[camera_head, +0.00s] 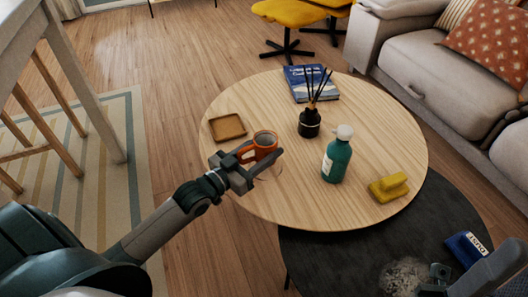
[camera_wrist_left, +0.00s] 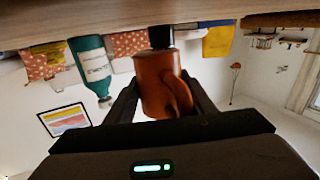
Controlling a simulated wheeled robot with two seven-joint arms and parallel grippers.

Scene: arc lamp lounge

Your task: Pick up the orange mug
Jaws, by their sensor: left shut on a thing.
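The orange mug (camera_head: 265,141) is over the near left part of the round wooden table (camera_head: 375,140). My left gripper (camera_head: 251,160) is shut on it. In the left wrist view, which is upside down, the mug (camera_wrist_left: 158,84) sits between the two fingers, its handle towards the camera. There the black diffuser shows between the mug's base and the tabletop, so the mug looks raised. The fingers partly hide the mug in the head view. Part of my right gripper (camera_head: 437,275) shows at the bottom right, cut off, its jaws unclear.
Close by are a wooden tray (camera_head: 228,127), a black reed diffuser (camera_head: 310,122), a teal bottle (camera_head: 336,160), a yellow sponge-like block (camera_head: 389,187) and a blue book (camera_head: 311,83). A lower dark table (camera_head: 330,255) stands in front. A sofa (camera_head: 425,75) is at right.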

